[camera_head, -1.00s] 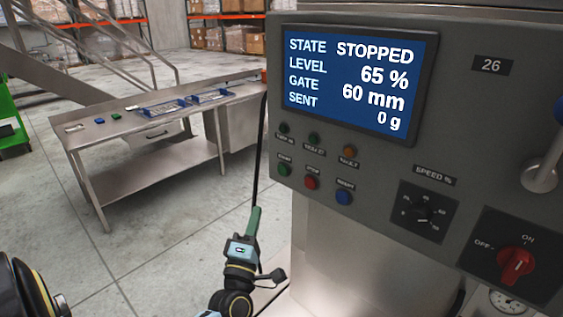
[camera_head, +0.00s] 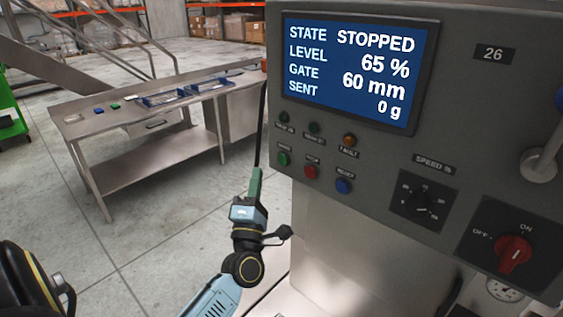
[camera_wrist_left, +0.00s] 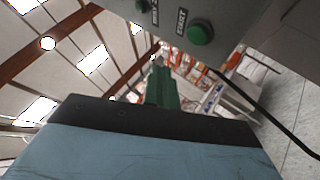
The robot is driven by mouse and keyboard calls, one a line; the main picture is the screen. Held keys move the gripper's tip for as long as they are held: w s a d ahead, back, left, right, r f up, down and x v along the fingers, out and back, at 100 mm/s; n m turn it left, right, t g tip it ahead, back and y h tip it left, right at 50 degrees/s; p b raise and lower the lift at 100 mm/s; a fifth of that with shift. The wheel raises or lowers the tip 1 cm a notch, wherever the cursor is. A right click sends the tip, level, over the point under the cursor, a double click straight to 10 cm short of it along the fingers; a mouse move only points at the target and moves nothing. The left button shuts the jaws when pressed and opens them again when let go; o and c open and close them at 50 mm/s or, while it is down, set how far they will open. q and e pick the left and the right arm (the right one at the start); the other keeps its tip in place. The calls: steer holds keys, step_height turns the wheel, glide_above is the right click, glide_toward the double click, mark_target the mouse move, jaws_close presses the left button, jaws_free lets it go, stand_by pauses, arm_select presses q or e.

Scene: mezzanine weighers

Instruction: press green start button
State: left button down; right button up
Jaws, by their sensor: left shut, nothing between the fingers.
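The green start button (camera_head: 284,158) is the left one of the lower row on the grey control panel (camera_head: 455,110). It also shows in the left wrist view (camera_wrist_left: 200,33), beside a START label, with nothing in front of it. My left gripper (camera_head: 256,172) is shut and empty, its green fingers pointing up. In the head view its tips are just below and left of the button. In the left wrist view the fingers (camera_wrist_left: 163,70) are below and left of the button, with a gap in the picture. My right gripper is not in view.
A red button (camera_head: 311,172) and a blue button (camera_head: 344,186) sit to the right, with small lamps above them. The screen (camera_head: 360,70) reads STOPPED. A black cable (camera_head: 262,120) hangs by the panel's left edge. A steel table (camera_head: 130,118) stands behind left.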

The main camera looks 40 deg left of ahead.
mark_target(279, 154)
arm_select(q)
steer(key=shift+w+d+b, duration=0.15)
steer(key=shift+w+b, duration=0.2)
steer(key=shift+w, duration=0.95)
steer(key=shift+w+d+b, duration=0.1)
steer(key=shift+w+b, duration=0.2)
steer(key=shift+w, duration=1)
steer(key=shift+w, duration=0.1)
steer(key=shift+w, duration=0.35)
steer(key=shift+w+b, duration=0.35)
steer(key=shift+w, duration=0.05)
stand_by(0.5)
stand_by(0.3)
steer(key=shift+s+p, duration=0.3)
steer(key=shift+s, duration=0.55)
